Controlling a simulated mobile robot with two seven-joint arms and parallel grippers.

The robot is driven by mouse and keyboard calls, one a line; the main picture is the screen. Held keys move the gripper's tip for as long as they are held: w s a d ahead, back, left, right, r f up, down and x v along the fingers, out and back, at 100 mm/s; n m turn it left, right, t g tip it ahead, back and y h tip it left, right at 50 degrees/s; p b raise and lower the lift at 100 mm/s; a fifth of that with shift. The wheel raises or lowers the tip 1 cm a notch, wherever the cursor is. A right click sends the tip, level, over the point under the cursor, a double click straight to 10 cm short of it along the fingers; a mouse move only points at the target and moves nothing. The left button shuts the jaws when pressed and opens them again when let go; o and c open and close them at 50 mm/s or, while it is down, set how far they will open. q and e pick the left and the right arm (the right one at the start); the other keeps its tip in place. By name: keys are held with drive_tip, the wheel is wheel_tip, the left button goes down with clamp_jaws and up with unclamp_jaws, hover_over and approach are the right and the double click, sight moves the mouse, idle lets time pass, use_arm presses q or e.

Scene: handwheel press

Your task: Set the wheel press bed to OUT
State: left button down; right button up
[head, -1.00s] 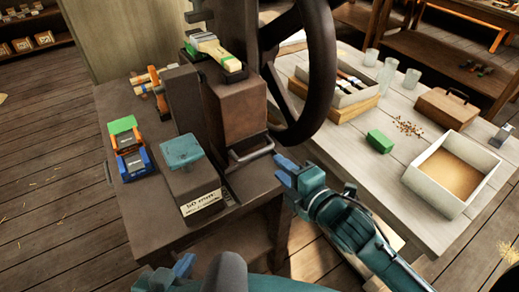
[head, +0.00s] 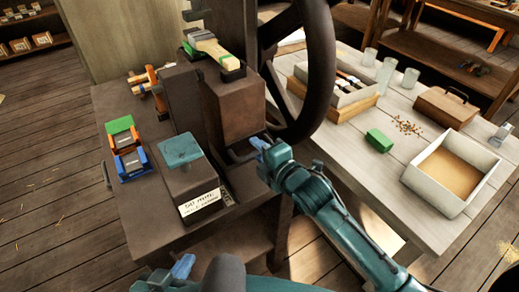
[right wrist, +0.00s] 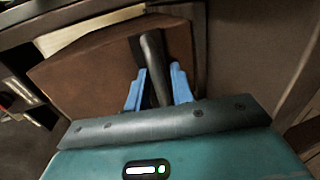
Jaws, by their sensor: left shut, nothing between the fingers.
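The wheel press (head: 180,100) stands on a dark bench, with its large dark handwheel (head: 322,70) at upper right. A dark bar handle (head: 238,157) sits low at the front of the press, below a brown block (head: 236,112). My right gripper (head: 258,143) is at the right end of this handle. In the right wrist view, its blue fingers (right wrist: 157,90) stand apart on either side of the dark bar (right wrist: 152,62). I cannot tell whether they touch it. My left gripper (head: 183,265) is shut and empty at the bottom, away from the press. The bed is mostly hidden.
A teal-topped block (head: 182,150) with a "50 mm" label stands left of the handle. Green, orange and blue pieces (head: 126,150) lie further left. The pale table (head: 380,165) at right holds an open box (head: 452,170), a green block (head: 378,140) and glasses.

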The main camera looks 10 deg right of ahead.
clamp_jaws()
drive_tip(key=shift+s, duration=0.15)
